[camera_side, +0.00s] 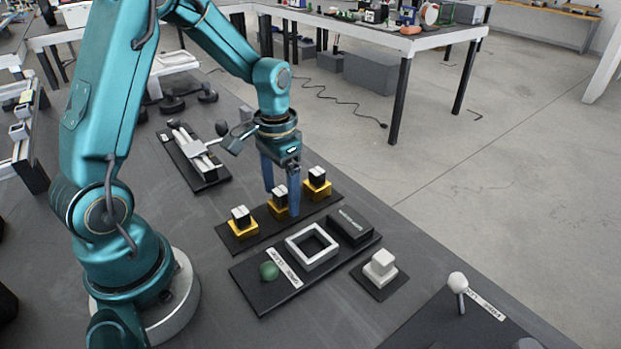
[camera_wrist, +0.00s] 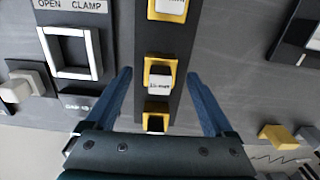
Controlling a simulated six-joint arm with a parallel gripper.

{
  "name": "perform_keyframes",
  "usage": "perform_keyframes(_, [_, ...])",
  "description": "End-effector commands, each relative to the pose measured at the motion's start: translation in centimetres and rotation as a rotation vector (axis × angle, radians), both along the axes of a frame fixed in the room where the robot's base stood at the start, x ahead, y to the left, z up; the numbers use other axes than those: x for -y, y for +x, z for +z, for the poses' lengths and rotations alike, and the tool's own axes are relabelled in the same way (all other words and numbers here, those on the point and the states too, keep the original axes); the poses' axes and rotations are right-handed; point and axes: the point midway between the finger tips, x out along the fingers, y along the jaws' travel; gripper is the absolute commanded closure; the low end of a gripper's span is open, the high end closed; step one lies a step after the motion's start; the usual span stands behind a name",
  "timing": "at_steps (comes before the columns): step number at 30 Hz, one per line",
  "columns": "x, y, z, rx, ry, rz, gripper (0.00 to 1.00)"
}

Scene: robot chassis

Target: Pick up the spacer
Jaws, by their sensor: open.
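Three small blocks with white labelled tops and black sides sit in a row in yellow holders on a dark strip: the left block (camera_side: 241,215), the middle block (camera_side: 280,194) and the right block (camera_side: 317,176). I cannot read which one is labelled as the spacer. My gripper (camera_side: 281,202) points down at the middle block, its blue fingers apart on either side of it. In the wrist view the middle block (camera_wrist: 159,84) in its yellow holder (camera_wrist: 150,63) lies between my open fingers (camera_wrist: 158,74). Contact cannot be made out.
A white square frame (camera_side: 291,243) stands on a dark plate with a green ball-shaped button (camera_side: 269,271) and a black block (camera_side: 350,225). A white stepped block (camera_side: 380,267) and a white-knobbed lever (camera_side: 457,282) are to the right. A grey slide device (camera_side: 195,150) lies behind the strip.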

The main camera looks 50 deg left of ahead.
Motion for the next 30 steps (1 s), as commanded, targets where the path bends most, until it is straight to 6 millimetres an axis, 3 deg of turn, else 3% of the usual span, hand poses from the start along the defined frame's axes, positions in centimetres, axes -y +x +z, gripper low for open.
perform_keyframes(1, [0.0,0.0,0.0,0.0,0.0,0.0,0.12])
perform_keyframes(8, [0.0,0.0,0.0,0.0,0.0,0.0,1.0])
perform_keyframes(20, [0.0,0.1,0.4,0.003,0.001,0.0,1.0])
perform_keyframes(26, [0.0,0.1,2.3,0.008,0.002,0.0,1.0])
perform_keyframes(30, [-0.3,0.0,4.6,0.009,0.002,0.003,1.0])
